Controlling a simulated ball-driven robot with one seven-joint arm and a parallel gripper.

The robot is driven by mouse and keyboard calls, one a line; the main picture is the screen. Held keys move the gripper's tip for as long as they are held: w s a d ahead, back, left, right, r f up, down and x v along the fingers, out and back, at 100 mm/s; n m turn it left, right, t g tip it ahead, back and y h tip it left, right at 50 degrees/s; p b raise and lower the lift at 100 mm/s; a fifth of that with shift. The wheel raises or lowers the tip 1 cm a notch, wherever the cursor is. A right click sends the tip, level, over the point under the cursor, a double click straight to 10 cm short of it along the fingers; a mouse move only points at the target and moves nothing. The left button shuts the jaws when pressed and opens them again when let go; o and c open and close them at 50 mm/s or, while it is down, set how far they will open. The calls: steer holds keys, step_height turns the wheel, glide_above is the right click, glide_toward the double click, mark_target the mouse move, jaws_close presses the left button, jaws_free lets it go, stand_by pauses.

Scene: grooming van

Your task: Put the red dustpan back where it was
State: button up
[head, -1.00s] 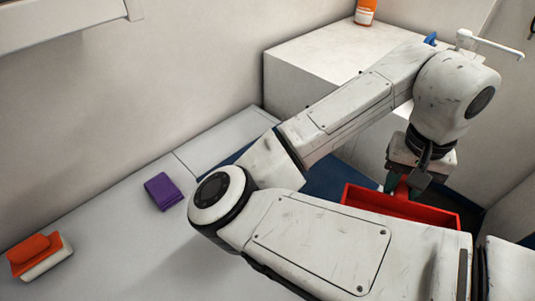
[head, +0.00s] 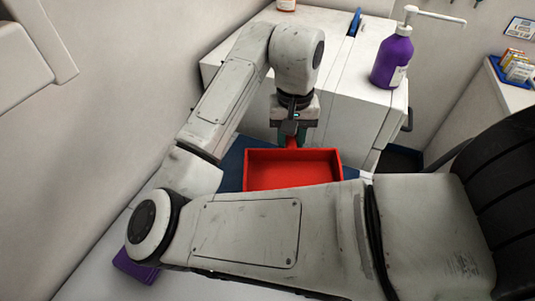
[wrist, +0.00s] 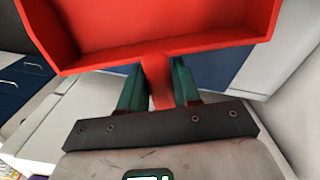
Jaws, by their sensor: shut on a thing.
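The red dustpan (head: 293,172) is in the middle of the head view, its open pan turned toward the camera. In the wrist view the dustpan (wrist: 165,30) fills the top, with its handle running down between my fingers. My gripper (head: 291,140) is shut on the dustpan's handle; its green fingers (wrist: 158,85) sit on either side of the handle in the wrist view. My arm hides the lower edge of the pan in the head view. I cannot tell whether the pan touches the blue surface (head: 232,165) behind it.
A white cabinet (head: 345,95) stands behind the gripper, with a purple pump bottle (head: 392,58) on its right. A purple folded cloth (head: 133,264) lies at lower left, partly behind my arm. A side counter (head: 510,88) at the right holds a blue tray of small boxes.

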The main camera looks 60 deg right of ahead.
steer(key=w+d+f, duration=0.1)
steer(key=w+f, duration=0.3)
steer(key=w+d+f, duration=0.1)
steer(key=w+f, duration=0.1)
steer(key=shift+w+d+f, duration=0.1)
steer(key=shift+d+f, duration=0.2)
steer(key=shift+f, duration=1.6)
steer(key=o, duration=1.1)
steer(key=shift+c, duration=0.2)
step_height(320, 180, up, 12)
steer(key=shift+d, duration=0.1)
